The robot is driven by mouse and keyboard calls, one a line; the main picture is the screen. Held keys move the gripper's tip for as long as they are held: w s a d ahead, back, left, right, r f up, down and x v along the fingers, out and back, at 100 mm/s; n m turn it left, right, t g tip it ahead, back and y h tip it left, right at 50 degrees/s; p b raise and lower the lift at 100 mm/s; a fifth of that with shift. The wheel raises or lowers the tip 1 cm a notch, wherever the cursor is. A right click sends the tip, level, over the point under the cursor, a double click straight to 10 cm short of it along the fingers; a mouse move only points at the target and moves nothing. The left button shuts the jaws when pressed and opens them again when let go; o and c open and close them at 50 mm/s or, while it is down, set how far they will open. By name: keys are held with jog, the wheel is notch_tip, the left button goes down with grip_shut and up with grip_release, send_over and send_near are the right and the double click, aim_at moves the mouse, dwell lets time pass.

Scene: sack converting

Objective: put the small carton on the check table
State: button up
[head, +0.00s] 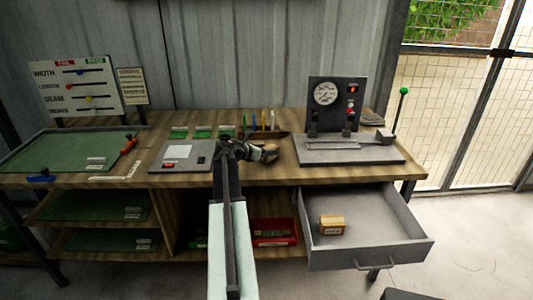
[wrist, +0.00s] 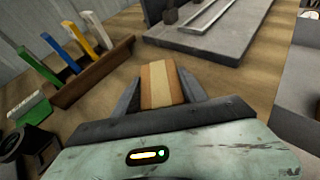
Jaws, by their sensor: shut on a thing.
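My gripper (head: 268,153) is shut on a small brown carton (wrist: 161,84) with a pale stripe down its middle. In the wrist view the carton sits between the two dark fingers, above the wooden top. In the head view the gripper hides most of it, and I cannot tell whether it touches the wood. The wooden bench (head: 285,172), which looks like the check table, runs across the view beneath the gripper. Another small carton (head: 331,225) with a pale label lies in the open drawer.
The grey gauge stand (head: 350,150) is right of my gripper, with a green-knobbed lever. A rack (wrist: 90,75) of coloured tools is left in the wrist view. A grey scale-like panel (head: 183,156) and green mat (head: 65,150) lie left. The grey drawer (head: 408,236) juts out at right.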

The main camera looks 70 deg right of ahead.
jog(key=shift+f, duration=0.2)
jog(key=o, duration=1.4)
jog(key=shift+r, duration=0.1)
jog(key=shift+r, duration=0.1)
jog(key=shift+w+a+r+p, duration=0.1)
jog(key=shift+a+r+p, duration=0.15)
jog(key=shift+a+p, duration=0.05)
jog(key=p+v, duration=0.4)
jog(key=v, duration=0.7)
jog(key=shift+a+f, duration=0.1)
jog(key=shift+a, duration=0.1)
jog(key=shift+w, duration=0.1)
